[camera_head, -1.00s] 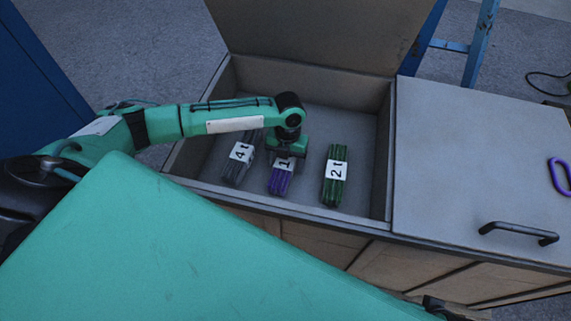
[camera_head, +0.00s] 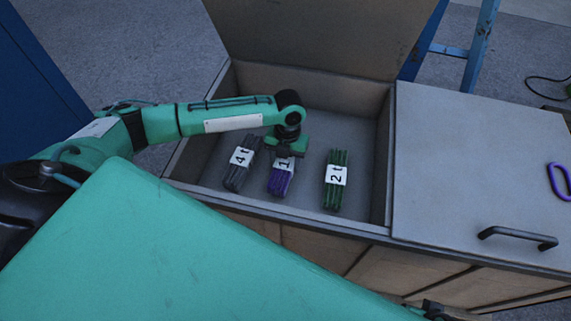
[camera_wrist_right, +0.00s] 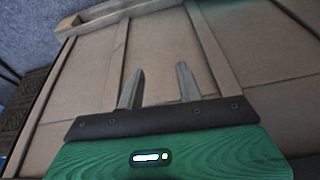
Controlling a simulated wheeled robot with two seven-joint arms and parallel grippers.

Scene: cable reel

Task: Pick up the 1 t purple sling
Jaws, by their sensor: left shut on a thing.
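The purple sling (camera_head: 280,183) is a folded bundle with a white label on which a "1" shows. It lies in the open box between the other two slings. My left gripper (camera_head: 287,154) reaches down over its far end and is shut on it. The gripper hides that end and part of the label. In the right wrist view my right gripper (camera_wrist_right: 160,85) is open and empty, with its two fingers apart in front of the box's wooden side.
A grey sling labelled 4 t (camera_head: 239,168) lies close to the left and a green sling labelled 2 t (camera_head: 336,182) to the right. The box (camera_head: 386,150) has walls around them. A closed lid (camera_head: 470,160) with a handle (camera_head: 518,237) and a purple ring (camera_head: 559,181) is at right.

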